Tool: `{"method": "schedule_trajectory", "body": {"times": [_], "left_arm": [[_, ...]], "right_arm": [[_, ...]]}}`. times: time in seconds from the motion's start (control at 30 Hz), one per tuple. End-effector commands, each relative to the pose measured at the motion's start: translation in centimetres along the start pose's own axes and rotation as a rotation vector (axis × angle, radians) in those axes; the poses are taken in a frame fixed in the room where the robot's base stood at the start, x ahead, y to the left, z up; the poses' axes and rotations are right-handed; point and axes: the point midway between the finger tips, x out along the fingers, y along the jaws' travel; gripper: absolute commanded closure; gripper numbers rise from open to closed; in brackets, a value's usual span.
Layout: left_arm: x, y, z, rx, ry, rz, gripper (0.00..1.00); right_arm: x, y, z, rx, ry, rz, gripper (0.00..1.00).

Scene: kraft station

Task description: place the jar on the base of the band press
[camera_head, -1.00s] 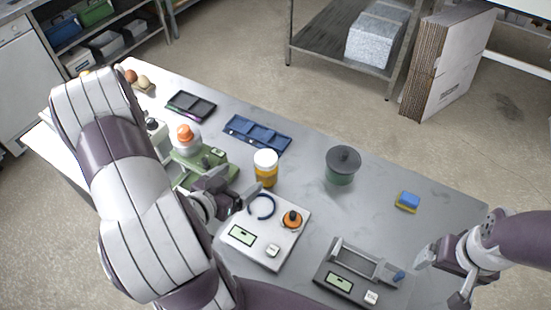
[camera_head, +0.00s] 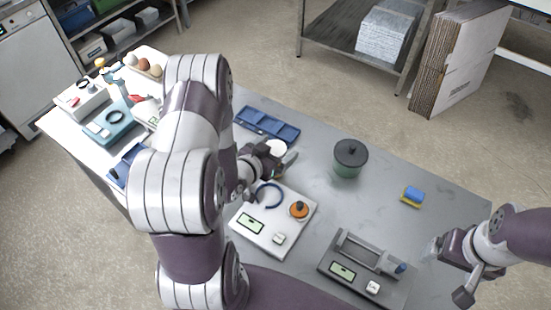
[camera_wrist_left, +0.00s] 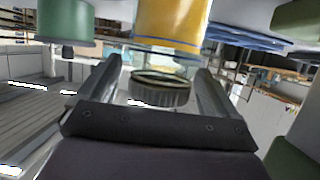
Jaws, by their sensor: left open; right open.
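The jar (camera_head: 277,147) shows its pale lid in the head view, behind my left gripper (camera_head: 274,172), which hides most of its body. In the left wrist view the scene looks inverted; the jar's yellow body (camera_wrist_left: 172,22) is at the top and its ribbed lid (camera_wrist_left: 160,92) lies between the two fingers of the left gripper (camera_wrist_left: 160,72). Those fingers are open, and I cannot tell whether they touch the jar. A pale device (camera_head: 262,237) with a dark blue ring and orange knob, possibly the band press, stands just in front. My right gripper (camera_head: 448,272) is open and empty.
A green jar with a dark lid (camera_head: 347,170) stands to the right. A grey device with a handle (camera_head: 345,272) is at the front, a blue-yellow sponge (camera_head: 413,196) at right. A blue tray (camera_head: 268,122) lies behind. The table between green jar and sponge is clear.

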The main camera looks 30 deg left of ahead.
Motion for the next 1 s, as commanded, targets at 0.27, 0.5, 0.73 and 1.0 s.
{"method": "schedule_trajectory", "body": {"times": [0.27, 0.5, 0.73, 1.0], "left_arm": [[0.0, 0.0, 0.0, 0.0, 0.001, 0.0, 0.67], [0.0, 0.0, -0.1, 0.001, 0.003, 0.0, 0.89], [-0.2, -0.1, -0.5, 0.002, 0.004, 0.0, 0.9], [-1.8, 0.2, -4.2, 0.005, 0.007, 0.0, 0.9]], "right_arm": [[0.0, 0.0, 0.0, 0.0, 0.0, 0.0, 0.09], [0.0, 0.0, 0.0, 0.0, 0.0, 0.0, 0.09], [0.0, 0.0, 0.0, 0.0, 0.0, 0.0, 0.09], [0.2, 0.0, 0.0, 0.0, 0.0, 0.0, 0.09]]}}
